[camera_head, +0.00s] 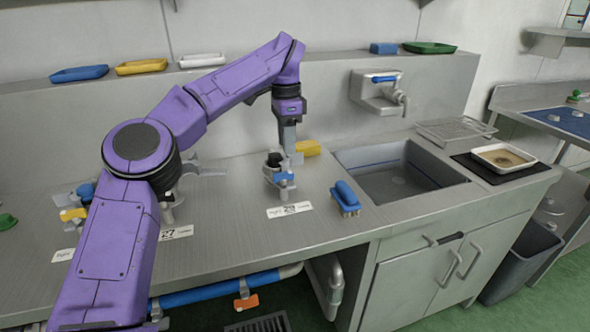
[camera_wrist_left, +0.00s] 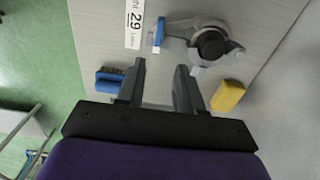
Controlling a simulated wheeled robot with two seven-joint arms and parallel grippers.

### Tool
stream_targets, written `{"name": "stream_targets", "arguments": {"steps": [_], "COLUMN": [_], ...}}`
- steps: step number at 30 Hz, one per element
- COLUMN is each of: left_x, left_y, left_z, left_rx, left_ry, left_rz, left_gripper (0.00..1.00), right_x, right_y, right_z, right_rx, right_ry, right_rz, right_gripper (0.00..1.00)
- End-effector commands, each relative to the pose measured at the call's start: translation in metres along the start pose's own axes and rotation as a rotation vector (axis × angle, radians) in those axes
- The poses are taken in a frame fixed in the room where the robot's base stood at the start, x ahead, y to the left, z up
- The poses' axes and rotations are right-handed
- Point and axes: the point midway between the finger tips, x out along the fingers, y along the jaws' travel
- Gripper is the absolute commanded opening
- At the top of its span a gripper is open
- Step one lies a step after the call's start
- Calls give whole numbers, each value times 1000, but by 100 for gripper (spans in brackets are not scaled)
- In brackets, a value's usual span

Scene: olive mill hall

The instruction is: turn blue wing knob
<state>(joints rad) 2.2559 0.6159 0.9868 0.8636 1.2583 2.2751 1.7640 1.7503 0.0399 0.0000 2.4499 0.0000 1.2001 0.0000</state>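A small grey metal fitting (camera_head: 272,172) with a black top stands on the steel counter behind the label 29. A blue wing knob (camera_head: 284,177) sits on its front side. In the left wrist view the blue knob (camera_wrist_left: 159,34) is upright beside the fitting's round black top (camera_wrist_left: 210,44). My right gripper is not in view.
A blue brush (camera_head: 346,197) and a yellow block (camera_head: 307,148) lie close to the fitting. The sink (camera_head: 400,177) is to the right. Another fitting with a blue part (camera_head: 85,191) stands at the left. A wall tap (camera_head: 378,92) has a blue lever.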

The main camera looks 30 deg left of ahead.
Motion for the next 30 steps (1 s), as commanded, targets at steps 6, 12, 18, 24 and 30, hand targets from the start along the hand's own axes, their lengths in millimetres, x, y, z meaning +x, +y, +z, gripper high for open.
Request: {"name": "stream_targets", "arguments": {"steps": [6,12,18,24,30], "left_x": [56,87,93,93,93], "left_y": [-4,-4,-4,-4,-4], "left_z": [1,-3,-4,-4,-5], "left_rx": [0,2,4,4,5], "left_ry": [-5,-8,-7,-8,-8], "left_rz": [5,5,2,2,2], "left_gripper": [36,36,36,13,0], "right_x": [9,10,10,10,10], "right_y": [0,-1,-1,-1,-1], "right_z": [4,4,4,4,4], "right_rx": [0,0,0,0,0], "right_ry": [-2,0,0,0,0], "right_rz": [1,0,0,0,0], "right_gripper": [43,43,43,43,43]}}
